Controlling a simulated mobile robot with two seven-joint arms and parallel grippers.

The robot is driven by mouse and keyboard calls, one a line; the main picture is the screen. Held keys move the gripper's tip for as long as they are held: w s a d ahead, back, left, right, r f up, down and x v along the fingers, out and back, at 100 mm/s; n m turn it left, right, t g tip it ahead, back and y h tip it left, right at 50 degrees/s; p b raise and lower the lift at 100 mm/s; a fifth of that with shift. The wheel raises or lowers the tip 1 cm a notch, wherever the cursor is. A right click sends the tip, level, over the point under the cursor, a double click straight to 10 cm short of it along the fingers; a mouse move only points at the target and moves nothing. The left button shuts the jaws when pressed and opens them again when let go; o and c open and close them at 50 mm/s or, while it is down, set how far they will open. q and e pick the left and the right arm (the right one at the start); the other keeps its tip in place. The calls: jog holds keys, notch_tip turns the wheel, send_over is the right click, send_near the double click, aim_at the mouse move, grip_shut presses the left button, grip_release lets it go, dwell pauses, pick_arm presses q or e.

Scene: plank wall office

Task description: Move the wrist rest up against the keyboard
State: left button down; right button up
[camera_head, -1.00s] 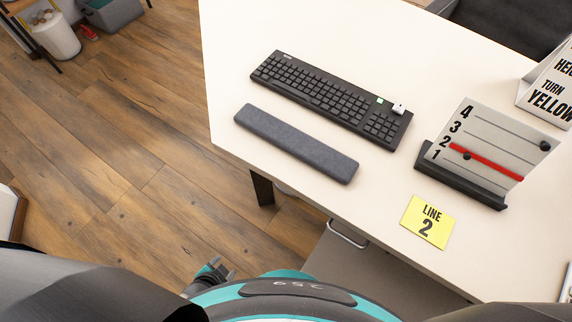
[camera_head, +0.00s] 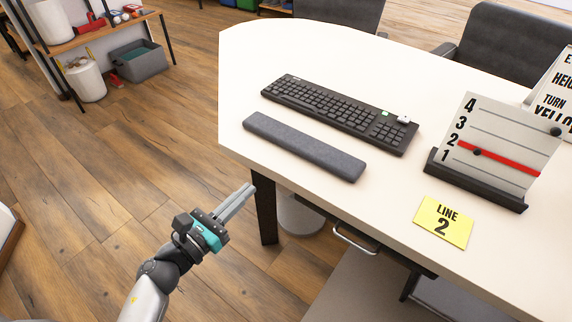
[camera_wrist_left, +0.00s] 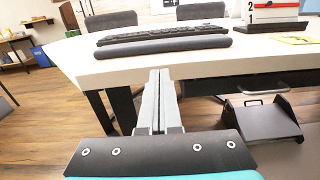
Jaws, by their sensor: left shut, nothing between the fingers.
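The dark grey wrist rest (camera_head: 303,146) lies on the white desk near its front edge. The black keyboard (camera_head: 340,112) lies behind it, roughly parallel, with a strip of bare desk between them. In the left wrist view the wrist rest (camera_wrist_left: 165,46) shows in front of the keyboard (camera_wrist_left: 162,34). My left gripper (camera_head: 249,190) is shut and empty, in the air off the desk's front edge, to the left of and nearer than the wrist rest. Its closed fingers (camera_wrist_left: 159,78) point toward the desk in the left wrist view. My right gripper is not in view.
On the white desk (camera_head: 245,65), a numbered stand (camera_head: 500,150) with a red bar and a yellow "LINE 2" card (camera_head: 444,221) are to the right. A sign (camera_head: 555,95) stands behind. Dark chairs (camera_head: 510,50) are at the far side. A desk leg (camera_head: 265,208) is near my left gripper.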

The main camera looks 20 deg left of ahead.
aim_at(290, 149)
pick_arm(q)
jog(key=x, duration=1.2)
jog(key=shift+w+f, duration=0.1)
jog(key=shift+w, duration=0.05)
jog(key=shift+w+d+b, duration=0.25)
jog(key=shift+w+b, duration=0.05)
jog(key=shift+w, duration=0.25)
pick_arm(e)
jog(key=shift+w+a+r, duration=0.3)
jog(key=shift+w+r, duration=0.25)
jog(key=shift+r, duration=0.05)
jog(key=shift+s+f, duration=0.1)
pick_arm(q)
jog(key=shift+w+d, duration=0.1)
jog(key=shift+w, duration=0.15)
jog(key=shift+w+d+b, duration=0.15)
jog(key=shift+w+b, duration=0.15)
jog(key=shift+w, duration=0.15)
jog(key=shift+x, duration=0.75)
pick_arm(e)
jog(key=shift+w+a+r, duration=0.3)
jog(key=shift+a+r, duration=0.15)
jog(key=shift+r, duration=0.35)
pick_arm(q)
jog(key=shift+s, duration=0.1)
